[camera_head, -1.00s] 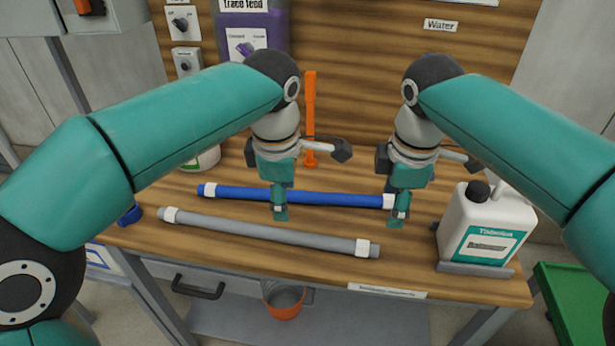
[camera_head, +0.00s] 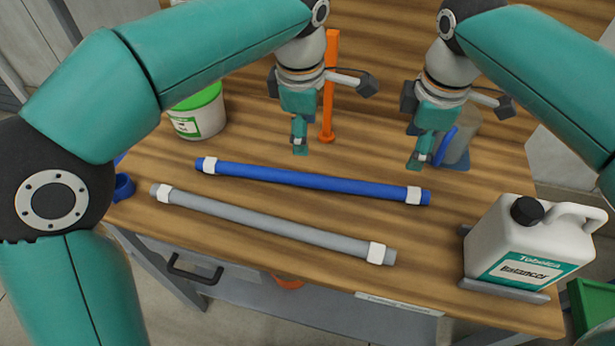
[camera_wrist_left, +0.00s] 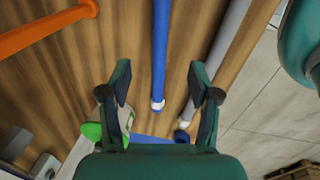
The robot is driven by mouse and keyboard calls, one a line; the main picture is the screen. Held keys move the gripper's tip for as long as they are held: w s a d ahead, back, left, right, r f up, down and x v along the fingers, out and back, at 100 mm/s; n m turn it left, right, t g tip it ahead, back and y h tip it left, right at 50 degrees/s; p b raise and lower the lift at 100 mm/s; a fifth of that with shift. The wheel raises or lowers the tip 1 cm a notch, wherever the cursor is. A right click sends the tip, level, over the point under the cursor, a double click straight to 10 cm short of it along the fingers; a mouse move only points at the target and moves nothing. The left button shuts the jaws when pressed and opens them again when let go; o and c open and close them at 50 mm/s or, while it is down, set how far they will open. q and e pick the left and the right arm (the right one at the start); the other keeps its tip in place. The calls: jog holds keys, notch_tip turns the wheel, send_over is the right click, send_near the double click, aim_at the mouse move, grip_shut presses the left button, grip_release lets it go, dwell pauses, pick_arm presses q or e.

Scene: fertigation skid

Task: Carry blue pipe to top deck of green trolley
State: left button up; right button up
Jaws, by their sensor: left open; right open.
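The blue pipe (camera_head: 300,179) with white end bands lies on the wooden bench, behind and roughly parallel to a grey pipe (camera_head: 270,221). My left gripper (camera_head: 299,147) is open and empty above the bench, behind the blue pipe. My right gripper (camera_head: 421,160) is open and empty, behind the pipe's right end. In the left wrist view the blue pipe (camera_wrist_left: 161,50) runs beyond the open left fingers (camera_wrist_left: 160,95), apart from them. A green corner, probably the green trolley (camera_head: 593,310), shows at the lower right; its top deck is mostly cut off.
A white jug (camera_head: 530,245) stands in a grey tray at the bench's right. An orange upright tool (camera_head: 328,90) and a white tub with green lid (camera_head: 197,112) stand at the back. A grey, blue-handled container (camera_head: 457,150) is behind my right gripper. A blue ring (camera_head: 123,187) sits at the left edge.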

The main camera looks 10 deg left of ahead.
aim_at(307, 176)
pick_arm(q)
jog(key=f, duration=0.5)
jog(key=w+f, duration=0.1)
jog(key=f, duration=0.5)
jog(key=w+f, duration=0.1)
jog(key=f, duration=0.4)
jog(key=shift+w+f, duration=0.25)
pick_arm(e)
jog(key=f, duration=0.5)
jog(key=w+f, duration=0.1)
jog(key=f, duration=0.5)
jog(key=w+f, duration=0.1)
jog(key=f, duration=0.4)
jog(key=shift+w+f, duration=0.2)
jog(key=shift+f, duration=0.05)
pick_arm(q)
grip_shut()
pick_arm(e)
grip_shut()
pick_arm(q)
jog(key=shift+r, duration=0.1)
